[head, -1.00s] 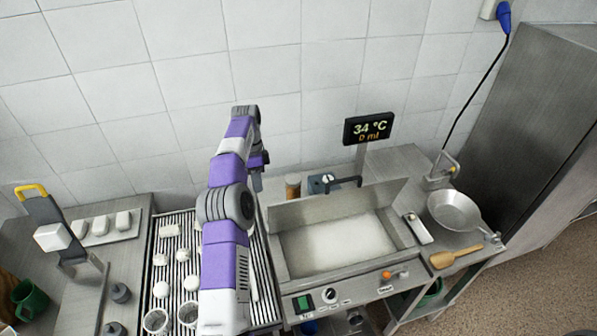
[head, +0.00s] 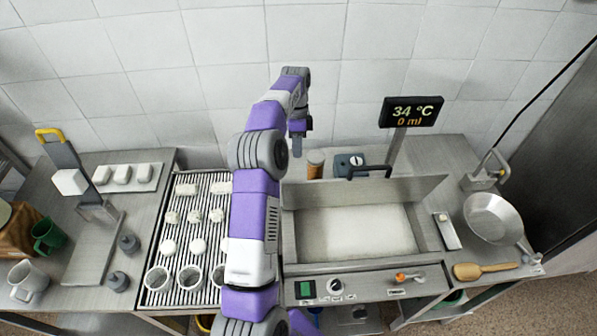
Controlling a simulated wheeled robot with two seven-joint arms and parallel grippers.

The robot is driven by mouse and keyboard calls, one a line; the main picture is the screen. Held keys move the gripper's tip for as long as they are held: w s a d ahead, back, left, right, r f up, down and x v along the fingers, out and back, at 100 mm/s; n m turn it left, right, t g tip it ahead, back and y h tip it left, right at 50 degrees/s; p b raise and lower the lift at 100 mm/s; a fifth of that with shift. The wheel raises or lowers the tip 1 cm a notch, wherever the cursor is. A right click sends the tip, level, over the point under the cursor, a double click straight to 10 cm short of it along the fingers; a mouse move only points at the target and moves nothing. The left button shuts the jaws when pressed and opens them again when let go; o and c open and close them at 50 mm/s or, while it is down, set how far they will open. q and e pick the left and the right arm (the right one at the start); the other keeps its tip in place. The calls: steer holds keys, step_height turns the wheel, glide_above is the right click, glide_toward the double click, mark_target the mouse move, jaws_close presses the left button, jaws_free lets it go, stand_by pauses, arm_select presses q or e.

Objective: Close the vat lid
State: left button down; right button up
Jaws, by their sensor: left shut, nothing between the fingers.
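The vat (head: 300,254) is a rectangular metal basin with white contents, right of my left arm. Its metal lid (head: 335,195) stands open along the back edge, with a black handle (head: 370,169) at its top. My left arm reaches up across the view, left of the vat. My left gripper (head: 297,150) points down behind the vat's back left corner, near the lid's left end and apart from the handle. It is shut and empty. My right gripper is out of view.
A brown jar (head: 315,165) and a small dark device (head: 349,164) stand behind the lid. A display (head: 411,112) reading 34 °C and 0 ml rises behind it. A draining rack (head: 184,252) with white pieces lies left; a pan (head: 493,217) stands right.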

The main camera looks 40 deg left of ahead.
arm_select(q)
steer(key=s+d+f, duration=0.3)
steer(key=f, duration=0.1)
steer(key=shift+s+d, duration=0.2)
steer(key=shift+d, duration=0.15)
steer(key=shift+d+f, duration=0.1)
steer(key=shift+f, duration=0.05)
stand_by(0.3)
